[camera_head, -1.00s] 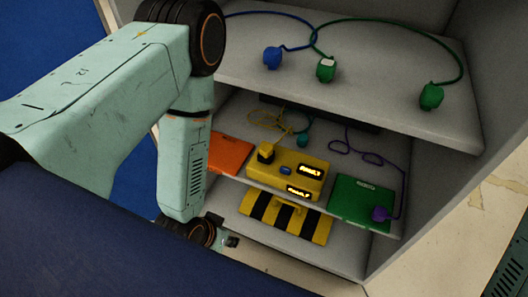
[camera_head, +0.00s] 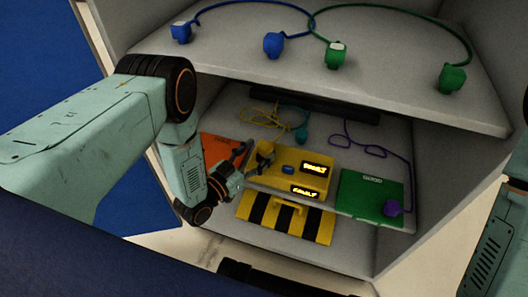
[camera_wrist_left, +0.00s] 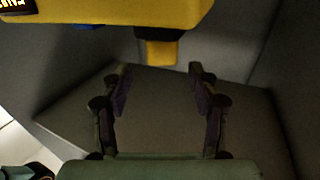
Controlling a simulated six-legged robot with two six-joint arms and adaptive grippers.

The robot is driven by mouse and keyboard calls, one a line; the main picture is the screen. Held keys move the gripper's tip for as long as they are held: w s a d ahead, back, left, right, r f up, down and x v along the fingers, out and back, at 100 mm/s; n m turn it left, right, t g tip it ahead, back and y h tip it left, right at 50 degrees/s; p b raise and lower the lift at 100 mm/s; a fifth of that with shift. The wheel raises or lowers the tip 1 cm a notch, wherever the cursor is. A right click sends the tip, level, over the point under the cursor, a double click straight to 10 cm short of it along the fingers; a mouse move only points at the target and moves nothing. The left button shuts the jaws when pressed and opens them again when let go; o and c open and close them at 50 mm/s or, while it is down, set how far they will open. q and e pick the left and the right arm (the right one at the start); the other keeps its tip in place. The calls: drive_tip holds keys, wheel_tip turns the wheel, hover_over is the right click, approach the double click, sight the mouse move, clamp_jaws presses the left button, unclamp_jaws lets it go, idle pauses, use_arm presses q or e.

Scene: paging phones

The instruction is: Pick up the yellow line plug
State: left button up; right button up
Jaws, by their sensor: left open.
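The yellow line plug (camera_wrist_left: 162,52) shows in the left wrist view as a yellow block with a dark collar, against the yellow box (camera_wrist_left: 110,12). It lies just beyond and between the tips of my open left gripper (camera_wrist_left: 158,76), not held. In the head view my left gripper (camera_head: 255,156) is at the left end of the yellow box (camera_head: 312,157) on the middle shelf; its fingers largely hide the plug there. The yellow cord (camera_head: 256,116) lies coiled behind the box. My right gripper is not in view.
An orange panel (camera_head: 216,149) is left of the box, a green panel (camera_head: 365,199) with a purple plug (camera_head: 393,208) right of it. A teal plug (camera_head: 302,135) is behind. The upper shelf (camera_head: 385,87) overhangs, holding blue and green plugs. A striped block (camera_head: 285,219) sits below.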

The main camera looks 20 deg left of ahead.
sight(268, 145)
use_arm(q)
drive_tip(key=x, duration=0.2)
drive_tip(key=f+b+x, duration=0.1)
drive_tip(key=x, duration=0.1)
drive_tip(key=shift+w, duration=0.1)
drive_tip(key=shift+w+d+r+b, duration=0.1)
drive_tip(key=shift+w+r+b, duration=0.05)
drive_tip(key=shift+w+b, duration=0.15)
drive_tip(key=shift+c, duration=0.7)
clamp_jaws()
